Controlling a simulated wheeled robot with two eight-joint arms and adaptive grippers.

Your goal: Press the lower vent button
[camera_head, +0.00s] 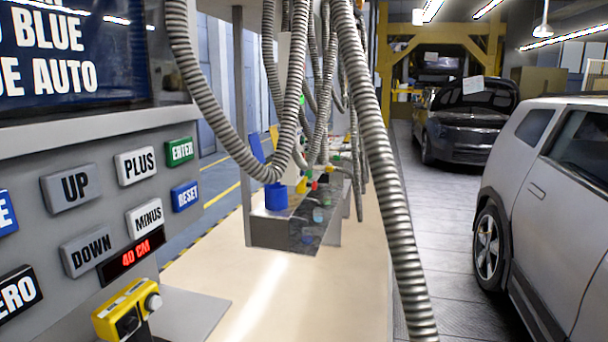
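No button labelled as a vent button can be made out in this view. A grey control panel (98,215) at the left carries grey UP (71,187) and DOWN (87,251) buttons. It also has white PLUS (136,166) and MINUS (145,217) buttons, a green ENTER button (180,151) and a blue RESET button (186,195). A black button reading "ERO" (18,293) is cut off by the left edge. A yellow box (127,310) with dark round parts sits below the red "40 CM" display (131,256). Neither of my grippers shows.
Grey corrugated hoses (380,160) hang across the middle in front of a metal tray (290,235) with coloured fittings. A silver car (545,200) stands at the right, and a dark car (465,125) with its hood up is behind. The grey floor (450,240) between is clear.

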